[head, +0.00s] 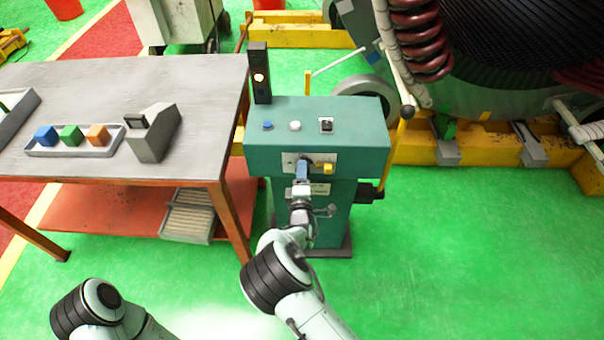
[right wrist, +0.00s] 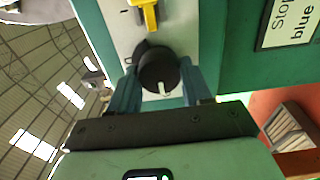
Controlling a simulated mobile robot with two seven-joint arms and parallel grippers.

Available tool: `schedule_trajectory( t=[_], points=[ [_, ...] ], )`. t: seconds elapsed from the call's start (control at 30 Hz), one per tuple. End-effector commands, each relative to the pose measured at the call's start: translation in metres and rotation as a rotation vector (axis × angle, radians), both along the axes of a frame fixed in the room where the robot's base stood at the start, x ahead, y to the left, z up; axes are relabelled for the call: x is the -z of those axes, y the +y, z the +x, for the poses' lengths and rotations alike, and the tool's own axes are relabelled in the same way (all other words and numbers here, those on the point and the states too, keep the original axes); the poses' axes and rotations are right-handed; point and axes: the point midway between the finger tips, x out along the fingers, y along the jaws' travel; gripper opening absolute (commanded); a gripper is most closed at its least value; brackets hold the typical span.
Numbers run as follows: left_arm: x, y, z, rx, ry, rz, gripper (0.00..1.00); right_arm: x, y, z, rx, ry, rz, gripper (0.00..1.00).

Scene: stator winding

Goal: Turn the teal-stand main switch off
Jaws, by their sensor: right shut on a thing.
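The teal stand (head: 345,152) stands right of the table, with a pale switch plate on its front. In the right wrist view the main switch (right wrist: 158,68) is a round black knob. Its white mark points down in that picture. An "I" shows at upper left on the plate and a round mark at left. My right gripper (head: 303,165) is at the plate; in the right wrist view its fingers (right wrist: 160,85) are shut on the knob, one on each side. In the head view the gripper mostly hides the knob. My left gripper is out of view.
A yellow part (right wrist: 147,14) sits close beside the knob on the plate. The stand's top has blue and white buttons (head: 295,126), a small black switch (head: 326,125) and a lit lamp post (head: 259,75). The table (head: 110,85) stands at left; the green floor at right is clear.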

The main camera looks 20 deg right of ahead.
Motion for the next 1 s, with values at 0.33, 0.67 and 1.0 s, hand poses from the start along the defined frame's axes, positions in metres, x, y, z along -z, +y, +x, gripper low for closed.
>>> schedule_trajectory(
  t=[0.33,0.67,1.0],
  points=[
    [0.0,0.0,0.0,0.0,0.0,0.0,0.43,0.001,0.0,-0.001,0.0,0.004,-0.005,0.52],
    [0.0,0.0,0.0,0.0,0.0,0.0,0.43,0.0,0.0,0.0,0.0,0.002,-0.004,0.74],
    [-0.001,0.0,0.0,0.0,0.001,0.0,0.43,0.001,0.012,-0.039,-0.003,0.006,-0.002,0.74]
  ],
)
